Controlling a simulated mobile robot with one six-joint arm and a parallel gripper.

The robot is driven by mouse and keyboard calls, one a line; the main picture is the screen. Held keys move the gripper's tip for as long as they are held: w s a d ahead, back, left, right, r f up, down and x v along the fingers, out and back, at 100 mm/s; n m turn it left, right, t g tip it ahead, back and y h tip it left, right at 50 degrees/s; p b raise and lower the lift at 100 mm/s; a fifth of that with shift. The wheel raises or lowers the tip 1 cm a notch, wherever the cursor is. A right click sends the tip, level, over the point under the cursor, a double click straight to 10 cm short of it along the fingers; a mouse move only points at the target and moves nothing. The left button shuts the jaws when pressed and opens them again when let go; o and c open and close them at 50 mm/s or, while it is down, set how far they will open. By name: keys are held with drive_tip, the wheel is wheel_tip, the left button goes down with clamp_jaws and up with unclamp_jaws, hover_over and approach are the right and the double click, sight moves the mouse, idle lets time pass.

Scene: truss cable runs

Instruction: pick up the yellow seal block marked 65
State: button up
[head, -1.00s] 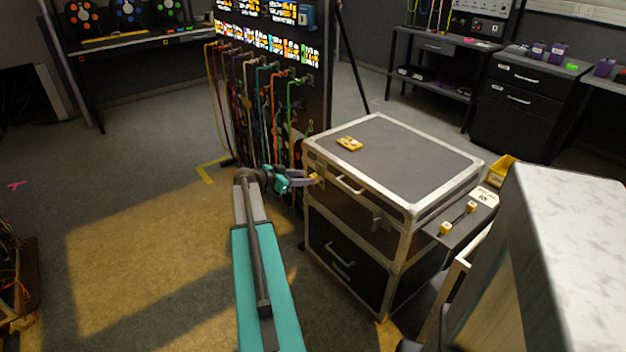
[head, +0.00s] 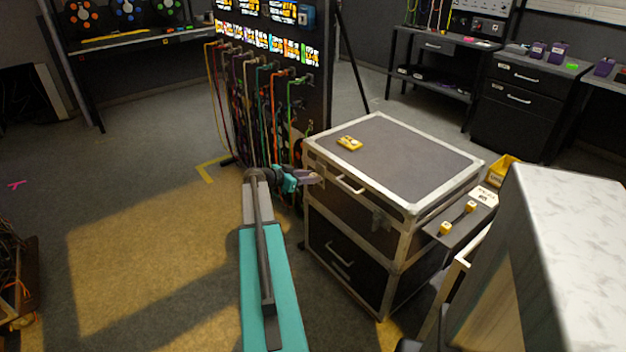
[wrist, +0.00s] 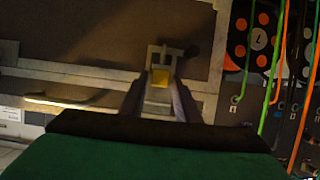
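The fingers stand apart, with a gap visible beside the block; no contact can be made out. Two more yellow blocks, a nearer one (head: 445,229) and a farther one (head: 471,207), stand on the side shelf. No number is readable on any block.
The flight case (head: 410,165) carries a yellow plate (head: 349,143) on its top. A white card (head: 484,197) and yellow bin (head: 500,171) are at its right. A cable rack (head: 318,100) with hanging cables stands close behind my gripper.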

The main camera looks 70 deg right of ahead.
clamp_jaws()
drive_tip(key=shift+r, duration=0.1)
wheel_tip(320, 180, up, 10)
idle(0.6)
idle(0.5)
